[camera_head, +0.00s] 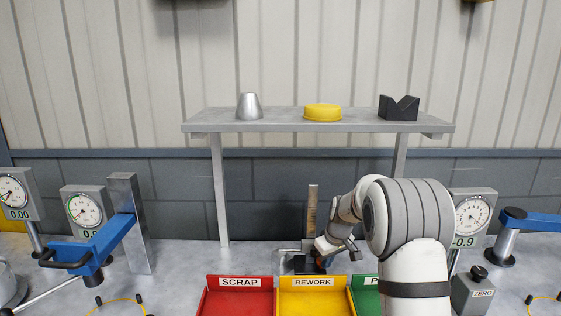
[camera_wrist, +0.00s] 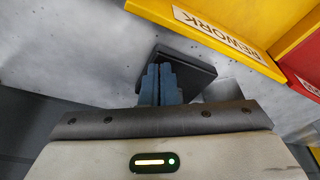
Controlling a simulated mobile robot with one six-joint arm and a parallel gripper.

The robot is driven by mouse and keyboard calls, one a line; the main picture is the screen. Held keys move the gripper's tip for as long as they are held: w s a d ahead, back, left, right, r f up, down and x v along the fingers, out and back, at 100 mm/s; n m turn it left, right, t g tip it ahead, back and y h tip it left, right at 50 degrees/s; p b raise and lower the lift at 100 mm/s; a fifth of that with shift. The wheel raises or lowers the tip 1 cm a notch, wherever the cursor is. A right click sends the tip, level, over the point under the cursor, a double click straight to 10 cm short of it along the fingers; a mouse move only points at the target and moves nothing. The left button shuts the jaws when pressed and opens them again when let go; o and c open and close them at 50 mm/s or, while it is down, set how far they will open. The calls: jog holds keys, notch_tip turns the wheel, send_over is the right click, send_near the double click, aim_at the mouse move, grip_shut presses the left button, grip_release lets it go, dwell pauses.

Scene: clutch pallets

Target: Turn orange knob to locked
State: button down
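My gripper (camera_head: 322,262) is low at the bench in the head view, at a small grey fixture (camera_head: 288,263) with an upright scale (camera_head: 311,205). In the wrist view, my gripper's two blue-grey fingers (camera_wrist: 161,84) are close together in front of a dark block (camera_wrist: 190,70). I cannot make out the orange knob clearly in either view. A tiny reddish speck shows at the fingertips in the head view, too small to identify. The fingers and wrist hide what is between them, so I cannot tell whether they hold anything.
Red SCRAP (camera_head: 239,299), yellow REWORK (camera_head: 315,299) and green (camera_head: 366,300) bins stand in front of the fixture. Dial gauges (camera_head: 84,211) stand at left and right (camera_head: 472,216). A shelf (camera_head: 270,126) spans above. A black-knobbed ZERO block (camera_head: 474,293) is at right.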

dwell(0.4)
jog(key=shift+s+d+b, duration=0.1)
jog(key=shift+s+b, duration=0.1)
jog(key=shift+b, duration=0.1)
jog(key=shift+r, duration=0.1)
jog(key=p+v, duration=0.1)
jog(key=v, duration=0.1)
jog(key=p+v, duration=0.1)
jog(key=w+p+v, duration=0.1)
jog(key=v, duration=0.1)
jog(key=shift+s+a+r, duration=0.1)
jog(key=shift+a+r, duration=0.15)
jog(key=shift+r, duration=0.2)
